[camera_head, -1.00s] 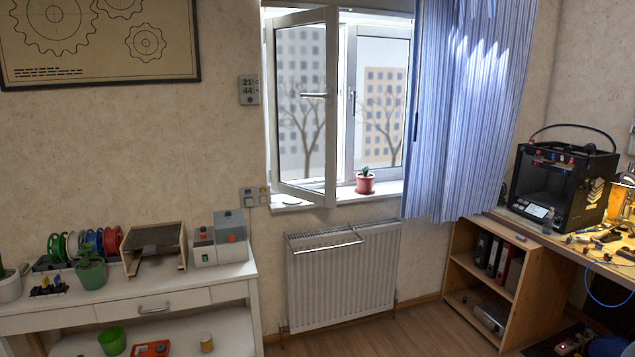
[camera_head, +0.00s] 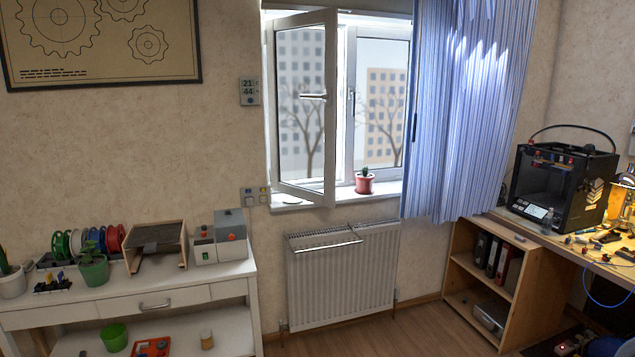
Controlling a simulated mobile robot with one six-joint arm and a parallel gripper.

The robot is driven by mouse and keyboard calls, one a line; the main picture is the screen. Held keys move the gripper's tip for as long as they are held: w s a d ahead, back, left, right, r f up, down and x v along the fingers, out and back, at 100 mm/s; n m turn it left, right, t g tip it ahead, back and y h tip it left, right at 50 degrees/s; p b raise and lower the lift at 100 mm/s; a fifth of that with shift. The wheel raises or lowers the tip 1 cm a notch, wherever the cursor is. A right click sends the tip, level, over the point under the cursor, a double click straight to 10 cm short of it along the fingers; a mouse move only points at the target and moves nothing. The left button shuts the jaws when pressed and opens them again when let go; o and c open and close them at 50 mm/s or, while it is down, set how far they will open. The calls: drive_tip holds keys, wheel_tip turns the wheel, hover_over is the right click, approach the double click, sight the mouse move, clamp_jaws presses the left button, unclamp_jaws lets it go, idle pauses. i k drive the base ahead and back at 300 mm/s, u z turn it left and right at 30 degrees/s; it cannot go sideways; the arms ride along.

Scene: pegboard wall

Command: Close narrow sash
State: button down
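The narrow sash (camera_head: 331,108) is the white-framed left part of the window. It stands open, swung into the room, with its hinge side at the left. Its handle (camera_head: 313,96) points sideways on the sash frame. Through the glass a building and a bare tree show. The other window part (camera_head: 382,105) at the right has an upright handle (camera_head: 351,103) and looks shut. My gripper is not in view.
A red potted plant (camera_head: 365,184) stands on the sill, right of the sash. A blue striped curtain (camera_head: 470,110) hangs at the right. Below are a radiator (camera_head: 343,275), a white bench (camera_head: 180,299) at left and a wooden shelf (camera_head: 520,295) at right. Some floor is free.

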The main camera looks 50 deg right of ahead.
sight(328, 17)
drive_tip(key=z, duration=0.05)
drive_tip(key=i, duration=1)
